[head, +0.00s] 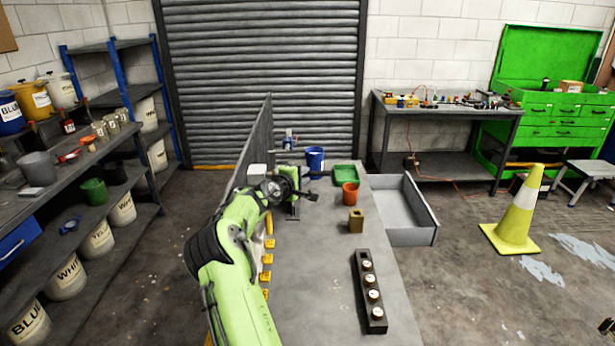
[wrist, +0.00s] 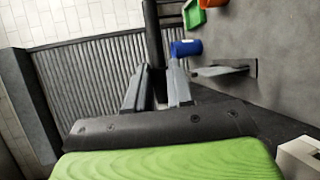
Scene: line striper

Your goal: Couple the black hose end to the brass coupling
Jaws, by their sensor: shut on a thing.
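My gripper (head: 308,186) is over the far left part of the grey bench in the head view. In the wrist view the two grey fingers of my gripper (wrist: 157,92) are shut on a black hose end (wrist: 153,40), which runs up between them to the top of the picture. The hose is hard to make out in the head view, behind my gripper. I cannot make out a brass coupling for certain. A brass-coloured block (head: 356,221) with a dark top stands on the bench, right of my gripper and apart from it. A grey bracket (wrist: 228,70) is right of the fingers.
A blue cup (head: 316,158), a green tray (head: 346,175) and an orange cup (head: 350,194) stand near the bench's far end. A black rack (head: 361,300) with several pale round tops lies nearer. An upright grey panel (head: 256,140) borders the left. The bench's near middle is clear.

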